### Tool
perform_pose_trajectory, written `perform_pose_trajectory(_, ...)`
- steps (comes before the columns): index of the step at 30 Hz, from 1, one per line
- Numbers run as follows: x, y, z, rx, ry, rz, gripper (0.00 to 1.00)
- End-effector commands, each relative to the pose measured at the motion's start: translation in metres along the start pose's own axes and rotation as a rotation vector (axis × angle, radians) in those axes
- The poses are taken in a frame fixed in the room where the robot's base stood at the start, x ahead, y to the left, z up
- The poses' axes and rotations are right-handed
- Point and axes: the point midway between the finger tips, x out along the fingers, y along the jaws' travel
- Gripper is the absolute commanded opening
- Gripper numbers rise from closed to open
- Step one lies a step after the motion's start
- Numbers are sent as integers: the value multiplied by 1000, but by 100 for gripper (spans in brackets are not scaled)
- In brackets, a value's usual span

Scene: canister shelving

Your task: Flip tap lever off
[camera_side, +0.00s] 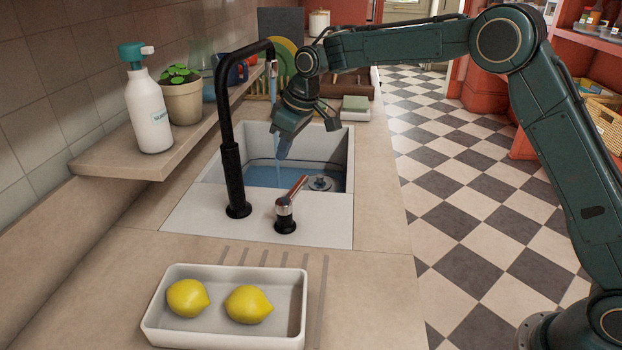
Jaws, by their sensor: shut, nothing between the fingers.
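The tap lever (293,191) is a copper-coloured stick on a short black base (285,213) at the sink's front rim. It tilts up and to the right. The black tap (233,165) stands left of it, and its spout arches over the basin. A thin stream of water (279,174) falls into the sink (345,165), which has blue water in it. My gripper (283,154) is shut and empty. It points down over the basin, behind and above the lever, apart from it and close to the water stream.
A white tray (225,329) with two lemons (248,304) sits in front on the counter. A soap bottle (148,105) and a potted plant (182,98) stand on the left ledge. A drain plug (320,183) shows beside the lever. The counter right of the sink is clear.

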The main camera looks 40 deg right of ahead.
Motion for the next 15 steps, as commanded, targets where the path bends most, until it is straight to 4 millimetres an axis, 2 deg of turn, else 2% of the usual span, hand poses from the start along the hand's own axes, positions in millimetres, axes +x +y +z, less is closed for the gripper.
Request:
perform_pose_trajectory(3,20,-1,1,-1,-3,-2,0)
perform_pose_trajectory(12,59,0,1,-1,-3,-1,0)
perform_pose_trajectory(15,58,0,5,0,-1,0,0)
